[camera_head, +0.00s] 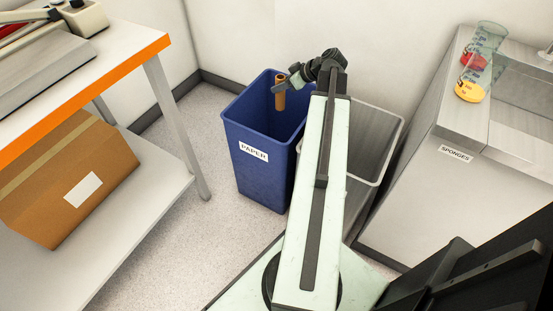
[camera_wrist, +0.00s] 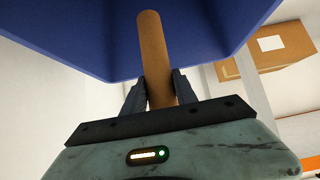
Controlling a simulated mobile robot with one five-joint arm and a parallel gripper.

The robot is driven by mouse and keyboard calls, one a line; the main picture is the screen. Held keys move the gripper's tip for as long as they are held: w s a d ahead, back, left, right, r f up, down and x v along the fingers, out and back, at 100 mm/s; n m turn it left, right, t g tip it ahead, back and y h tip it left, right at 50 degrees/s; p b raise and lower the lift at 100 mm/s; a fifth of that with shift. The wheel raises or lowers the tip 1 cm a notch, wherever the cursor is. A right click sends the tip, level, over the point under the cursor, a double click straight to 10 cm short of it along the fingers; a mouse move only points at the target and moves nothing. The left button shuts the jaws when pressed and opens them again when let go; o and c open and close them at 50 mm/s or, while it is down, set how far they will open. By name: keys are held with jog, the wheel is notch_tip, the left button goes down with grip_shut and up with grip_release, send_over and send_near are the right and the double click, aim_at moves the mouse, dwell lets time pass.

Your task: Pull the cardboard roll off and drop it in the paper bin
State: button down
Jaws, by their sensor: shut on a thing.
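The cardboard roll (camera_head: 280,93) is a brown tube hanging upright from my gripper (camera_head: 281,84) over the open top of the blue paper bin (camera_head: 262,175), which bears a PAPER label. In the wrist view, the roll (camera_wrist: 153,50) stands between the two dark fingers of my gripper (camera_wrist: 160,88), which are shut on it. The blue wall of the bin (camera_wrist: 80,35) fills the upper part of that view. The bin's floor is hidden.
A grey bin (camera_head: 372,135) stands right of the blue one, partly behind my arm. A bench (camera_head: 105,65) with a cardboard box (camera_head: 70,180) on its lower shelf is at left. A grey counter (camera_head: 455,115) with glass beakers, labelled SPONGES, is at right.

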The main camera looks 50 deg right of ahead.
notch_tip(320, 180, down, 3)
jog(key=shift+b, duration=0.95)
jog(key=c, duration=0.9)
grip_release()
jog(key=shift+r, duration=0.1)
jog(key=p+v, duration=0.5)
jog(key=v, duration=0.2)
jog(key=shift+s+r, duration=0.25)
